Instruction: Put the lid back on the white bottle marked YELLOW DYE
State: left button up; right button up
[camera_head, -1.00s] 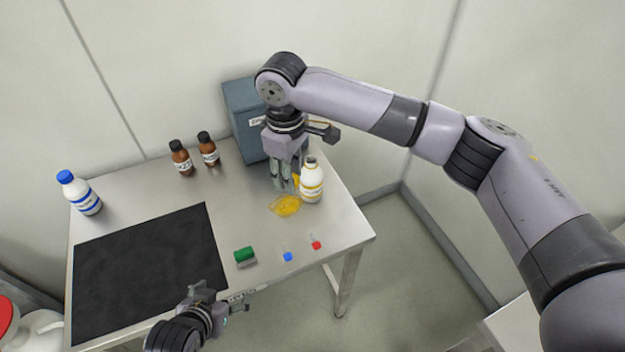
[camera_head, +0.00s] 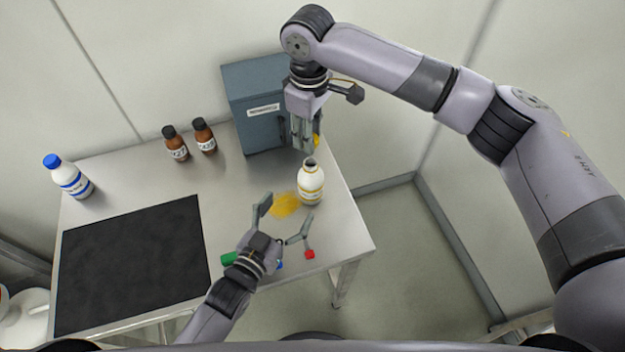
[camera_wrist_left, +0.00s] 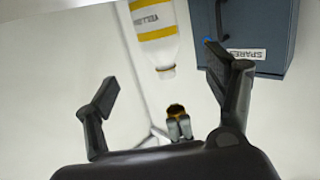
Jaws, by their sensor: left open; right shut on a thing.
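The white bottle (camera_head: 311,187) with a yellow-banded label stands upright and uncapped near the table's right edge. It also shows upside down in the left wrist view (camera_wrist_left: 153,35), where part of its label reads "YELLO". My right gripper (camera_head: 304,148) is above and behind the bottle, pointing down. It is shut on a yellow lid (camera_head: 317,140), mostly hidden by the fingers; the lid shows yellow and dark in the left wrist view (camera_wrist_left: 176,110). My left gripper (camera_head: 282,219) is open and empty, low over the table, its fingers spread toward the bottle but apart from it.
A yellow spill (camera_head: 286,204) lies left of the bottle. A blue-grey cabinet (camera_head: 250,95) and two brown bottles (camera_head: 176,145) stand at the back. A blue-capped bottle (camera_head: 71,178), black mat (camera_head: 135,260), green item (camera_head: 229,259) and red item (camera_head: 309,254) are on the table.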

pick_arm(q)
jog(key=shift+w, duration=0.15)
pick_arm(e)
jog(key=shift+w+d, duration=0.1)
pick_arm(q)
jog(key=x, duration=1.2)
jog(key=shift+c, duration=0.3)
jog(key=shift+f, duration=0.1)
jog(key=c, duration=1.7)
jog(key=shift+c, duration=0.2)
pick_arm(e)
send_over(311, 162)
jog(key=shift+f, duration=2.5)
jog(key=shift+f, duration=0.9)
pick_arm(q)
grip_shut()
pick_arm(e)
jog(key=shift+f, duration=0.6)
